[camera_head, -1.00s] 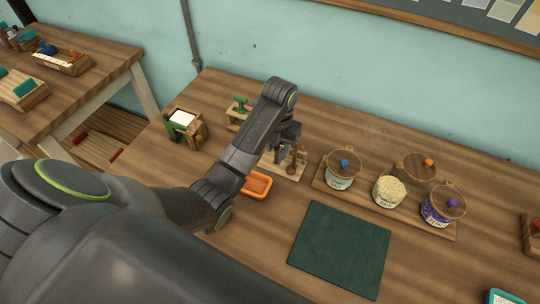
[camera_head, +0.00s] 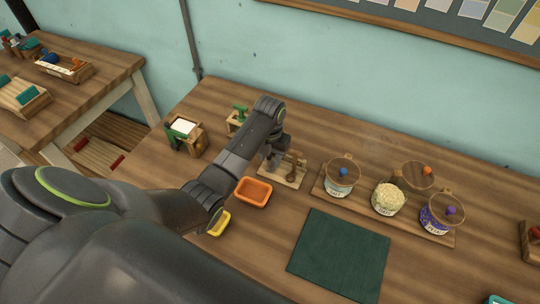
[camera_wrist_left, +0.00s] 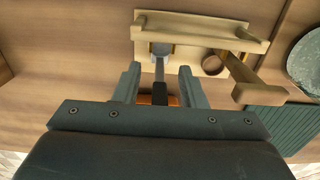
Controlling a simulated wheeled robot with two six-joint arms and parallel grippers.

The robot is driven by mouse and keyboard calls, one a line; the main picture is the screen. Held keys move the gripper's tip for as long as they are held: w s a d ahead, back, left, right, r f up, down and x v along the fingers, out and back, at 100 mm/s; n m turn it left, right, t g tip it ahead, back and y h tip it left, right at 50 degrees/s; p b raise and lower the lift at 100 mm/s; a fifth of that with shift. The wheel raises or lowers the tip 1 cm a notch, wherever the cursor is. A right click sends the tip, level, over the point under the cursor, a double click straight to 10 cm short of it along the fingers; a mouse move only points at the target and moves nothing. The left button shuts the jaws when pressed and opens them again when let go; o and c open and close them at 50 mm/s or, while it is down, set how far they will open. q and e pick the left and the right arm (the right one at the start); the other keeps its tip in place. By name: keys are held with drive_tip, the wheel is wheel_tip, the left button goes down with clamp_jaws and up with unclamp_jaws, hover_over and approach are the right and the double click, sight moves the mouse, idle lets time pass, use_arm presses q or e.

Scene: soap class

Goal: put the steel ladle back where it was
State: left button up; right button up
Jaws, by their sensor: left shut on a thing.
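My left gripper (camera_head: 272,158) is over the left part of a small wooden rack (camera_head: 296,184), partly hidden behind my forearm. In the left wrist view, the steel ladle (camera_wrist_left: 160,70) stands between the two fingers of the gripper (camera_wrist_left: 159,88), which is shut on its dark handle. Its pale shaft runs down to the rack (camera_wrist_left: 195,25), and its grey lower end is at the left part of the rack. I cannot tell whether it touches the base. A brown wooden utensil (camera_head: 292,171) stands in the rack's right part. My right gripper is out of view.
An orange tray (camera_head: 254,193) and a yellow dish (camera_head: 219,223) lie in front of the rack. To the right, a wooden board (camera_head: 375,211) bears several jars. A dark green mat (camera_head: 338,253) lies in front of it. A green-and-wood holder (camera_head: 184,137) is at the back left.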

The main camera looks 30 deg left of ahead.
use_arm(q)
drive_tip(key=o, duration=1)
drive_tip(key=shift+f, duration=0.15)
drive_tip(key=shift+r, duration=0.2)
drive_tip(key=shift+r+p, duration=2.35)
drive_tip(key=shift+r, duration=3.65)
